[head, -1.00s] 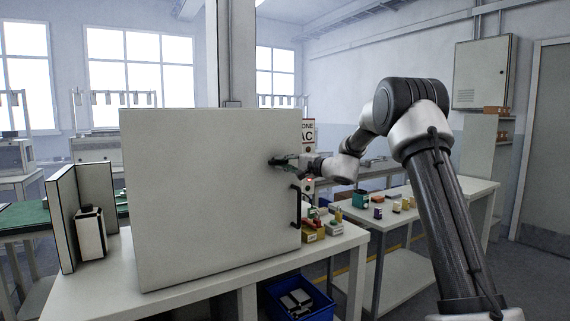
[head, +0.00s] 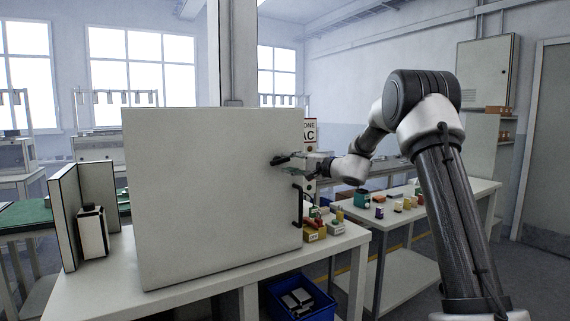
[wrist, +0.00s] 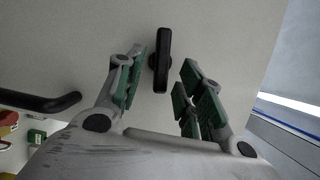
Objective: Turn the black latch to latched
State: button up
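The black latch (head: 281,160) sits on the front of the large pale cabinet door (head: 205,200), near its right edge. It is a short bar, lying nearly level with a slight tilt in the head view. In the wrist view the latch (wrist: 160,60) is whole and stands just beyond the fingertips, between their lines. My gripper (head: 303,164) is right of the latch in the head view, close to the door. In the wrist view my gripper (wrist: 165,72) is open, its green pads apart, with nothing held.
A black handle (head: 298,207) is on the door below the latch; it also shows at left in the wrist view (wrist: 45,102). A blue crate (head: 300,300) is below.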

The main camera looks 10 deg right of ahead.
jog(key=v, duration=0.9)
jog(key=shift+a, duration=0.15)
